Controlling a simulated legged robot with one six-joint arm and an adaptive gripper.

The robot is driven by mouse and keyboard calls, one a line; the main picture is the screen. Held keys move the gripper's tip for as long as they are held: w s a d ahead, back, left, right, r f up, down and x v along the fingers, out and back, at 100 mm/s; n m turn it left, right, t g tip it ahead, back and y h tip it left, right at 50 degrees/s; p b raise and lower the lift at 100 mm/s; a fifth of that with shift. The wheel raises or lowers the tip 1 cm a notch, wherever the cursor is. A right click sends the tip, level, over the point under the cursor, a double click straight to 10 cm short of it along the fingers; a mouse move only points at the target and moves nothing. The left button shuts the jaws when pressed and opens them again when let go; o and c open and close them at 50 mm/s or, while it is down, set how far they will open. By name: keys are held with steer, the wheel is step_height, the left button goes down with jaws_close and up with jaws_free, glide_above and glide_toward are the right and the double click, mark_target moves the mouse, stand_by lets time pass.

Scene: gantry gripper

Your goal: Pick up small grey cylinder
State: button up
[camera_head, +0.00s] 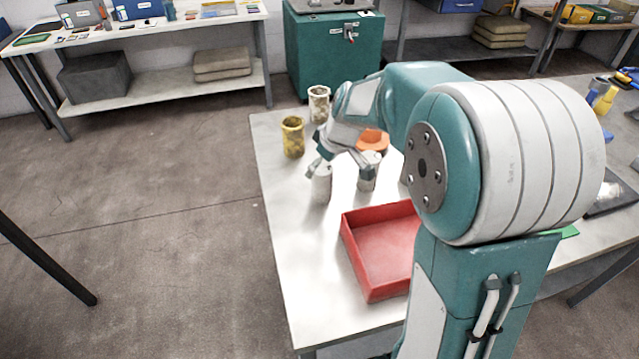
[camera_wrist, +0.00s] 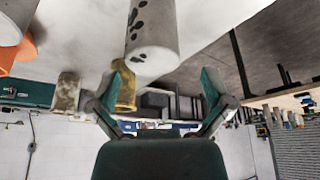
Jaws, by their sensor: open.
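A small pale grey cylinder (camera_head: 321,186) stands on the table in the head view, just at my gripper's fingers. In the wrist view a light grey cylinder with dark spots (camera_wrist: 152,32) appears just beyond my open fingers, roughly between them. My gripper (camera_head: 338,163) is open, its fingers spread; the wrist view shows both fingertips (camera_wrist: 163,76) apart with nothing clamped. A second pale cylinder (camera_head: 369,174) stands to the right, partly covered by my gripper. Whether the fingers touch either cylinder I cannot tell.
A yellow cup (camera_head: 293,138) and a mottled beige cup (camera_head: 319,104) stand behind. An orange object (camera_head: 373,143) sits behind the second cylinder. A red tray (camera_head: 350,262) is in front, partly hidden by my arm. The table's left front area is clear.

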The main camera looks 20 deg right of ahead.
steer(key=x, duration=0.2)
steer(key=d+x, duration=0.1)
steer(key=x, duration=0.1)
steer(key=shift+w+f, duration=0.1)
steer(key=shift+f, duration=0.1)
steer(key=shift+a, duration=0.2)
steer(key=c, duration=1.3)
step_height(320, 180, up, 4)
steer(key=shift+d+f, duration=0.15)
steer(key=shift+f, duration=0.05)
steer(key=s+d+r, duration=0.4)
steer(key=s, duration=0.1)
steer(key=s+d+r, duration=0.5)
steer(key=shift+d+r, duration=0.25)
steer(key=shift+d, duration=0.1)
